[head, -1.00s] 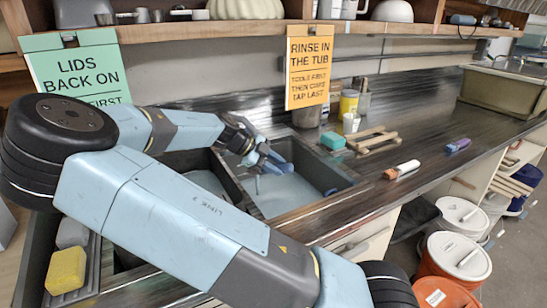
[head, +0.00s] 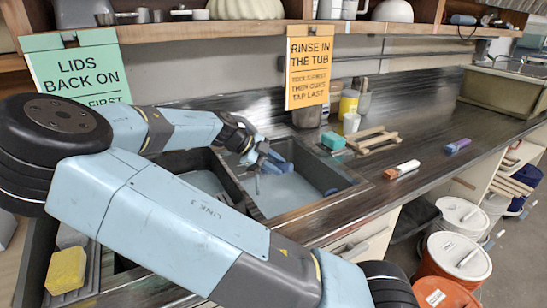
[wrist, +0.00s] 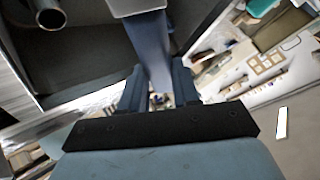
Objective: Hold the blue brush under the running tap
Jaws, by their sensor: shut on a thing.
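My gripper (head: 266,160) is over the right sink basin (head: 312,198), shut on the blue brush (head: 281,166). In the wrist view my gripper's fingers (wrist: 160,88) close on its blue handle (wrist: 150,48), which runs up to a grey part at the top edge. A round metal pipe end, which looks like the tap spout (wrist: 48,14), is left of the brush and apart from it in the wrist view. A thin pale vertical streak (head: 257,186) below my gripper may be water; I cannot tell whether it touches the brush.
A yellow sponge (head: 66,270) lies at the lower left. A teal block (head: 333,140), wooden rack (head: 372,140), white-and-orange tool (head: 402,170) and purple tool (head: 458,145) lie on the counter. An orange sign (head: 309,67) hangs behind the basin. Lidded buckets (head: 460,256) stand at the right.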

